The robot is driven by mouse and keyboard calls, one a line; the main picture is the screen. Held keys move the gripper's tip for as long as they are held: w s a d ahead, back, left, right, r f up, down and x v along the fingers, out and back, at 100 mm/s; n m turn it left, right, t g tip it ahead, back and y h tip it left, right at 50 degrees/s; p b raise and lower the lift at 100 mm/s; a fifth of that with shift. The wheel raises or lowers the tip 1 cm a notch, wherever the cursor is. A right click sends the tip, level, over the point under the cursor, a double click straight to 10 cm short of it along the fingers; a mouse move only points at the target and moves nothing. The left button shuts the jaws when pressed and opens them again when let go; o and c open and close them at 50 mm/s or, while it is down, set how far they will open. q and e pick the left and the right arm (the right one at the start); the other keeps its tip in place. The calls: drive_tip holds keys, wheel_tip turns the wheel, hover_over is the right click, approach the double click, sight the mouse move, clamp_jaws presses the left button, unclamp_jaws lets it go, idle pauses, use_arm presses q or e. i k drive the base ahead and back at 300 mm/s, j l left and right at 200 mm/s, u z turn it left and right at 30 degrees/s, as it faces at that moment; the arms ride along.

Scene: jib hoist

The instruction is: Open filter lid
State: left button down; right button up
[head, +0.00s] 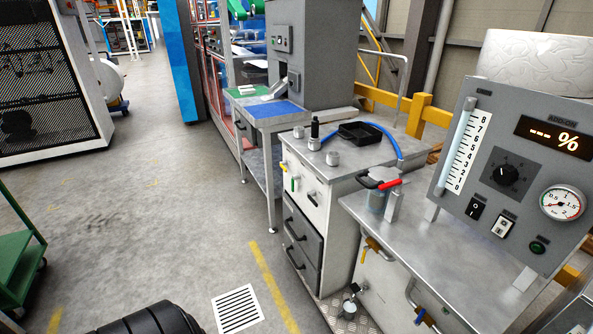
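What looks like the filter is a small clear housing (377,200) at the left end of the metal bench with the gauge panel. A dark lid-like part (367,181) with a red handle (389,184) sits at its top. The handle points to the right. I cannot tell whether this lid is seated or loose. A light block stands close to its right. Neither of my grippers is in view. A black rounded part at the bottom left appears to belong to me.
The grey panel (528,180) with dial, gauge and display rises on the right of the bench (440,240). A cabinet (320,190) with a black tray (360,133) and blue hose (386,139) stands behind. A green cart (20,255) is at left. Floor between is clear.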

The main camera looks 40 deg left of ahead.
sight(379, 175)
drive_tip(key=u, duration=0.85)
